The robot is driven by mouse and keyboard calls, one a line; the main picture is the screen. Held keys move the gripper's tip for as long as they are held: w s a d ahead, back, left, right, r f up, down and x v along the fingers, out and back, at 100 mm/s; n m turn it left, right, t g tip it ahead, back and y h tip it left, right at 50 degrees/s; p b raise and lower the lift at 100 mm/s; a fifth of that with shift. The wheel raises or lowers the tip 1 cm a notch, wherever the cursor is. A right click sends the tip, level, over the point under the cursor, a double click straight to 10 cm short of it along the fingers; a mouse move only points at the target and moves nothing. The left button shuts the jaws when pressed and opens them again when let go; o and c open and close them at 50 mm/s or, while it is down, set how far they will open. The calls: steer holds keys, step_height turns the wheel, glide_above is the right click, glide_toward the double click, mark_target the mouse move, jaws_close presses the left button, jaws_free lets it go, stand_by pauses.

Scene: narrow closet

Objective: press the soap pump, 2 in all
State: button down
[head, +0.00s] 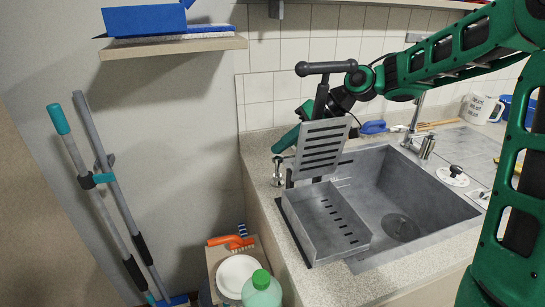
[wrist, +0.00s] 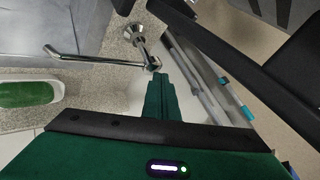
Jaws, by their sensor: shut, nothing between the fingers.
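The soap pump (head: 278,172) is a small chrome pump on the counter, left of the sink. In the wrist view the soap pump (wrist: 139,42) shows its round base, its stem and a long thin spout pointing left. My gripper (head: 276,150) is green and shut, with nothing between its fingers. Its tips are at the pump's head in the head view, just above it. In the wrist view my gripper (wrist: 155,76) has its tips close by the pump head. I cannot tell whether they touch it.
The grey sink (head: 400,190) lies right of the pump, with a tap (head: 414,118) behind it. A green bar in a dish (wrist: 26,94) is near the pump. A mop handle (head: 78,150) leans on the left wall. A white bowl (head: 238,274) and green bottle (head: 262,290) stand below.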

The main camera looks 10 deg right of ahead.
steer(key=shift+f, duration=0.7)
stand_by(0.6)
steer(key=shift+r, duration=1.4)
steer(key=shift+r, duration=0.1)
steer(key=shift+r, duration=2.45)
stand_by(0.5)
